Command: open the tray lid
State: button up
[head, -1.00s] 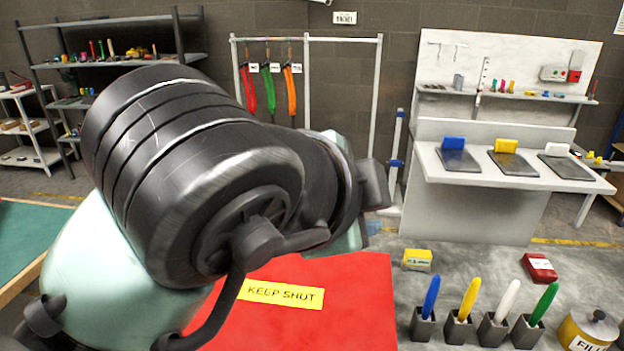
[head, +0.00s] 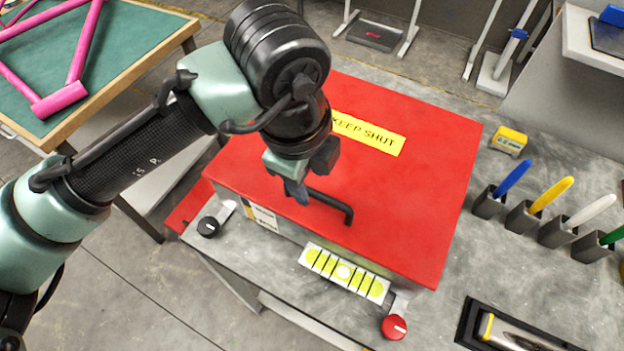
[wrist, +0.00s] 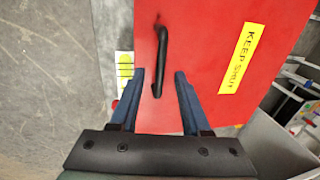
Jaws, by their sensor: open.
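The red tray lid (head: 420,190) lies shut on its box, with a yellow KEEP SHUT label (head: 372,135) on top. A black bar handle (head: 347,214) stands near its front edge; the wrist view also shows the handle (wrist: 162,50). My gripper (head: 298,196) is open over the front of the lid, at the left end of the handle. In the wrist view the near end of the handle appears between the two blue fingers (wrist: 160,90). I cannot tell whether the fingers touch it. My arm hides part of the lid's back left.
A black knob (head: 208,227) and a red knob (head: 394,327) flank a yellow-green strip (head: 344,272) at the box front. Several coloured pens in holders (head: 489,203) and a yellow box (head: 509,141) stand to the right. A green table (head: 130,60) with a pink frame (head: 60,98) is left.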

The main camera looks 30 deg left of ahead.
aim_at(313, 191)
jog(key=shift+w+f, duration=0.2)
jog(key=shift+f, duration=0.6)
jog(key=shift+w+f, duration=0.15)
jog(key=shift+f, duration=0.65)
grip_shut()
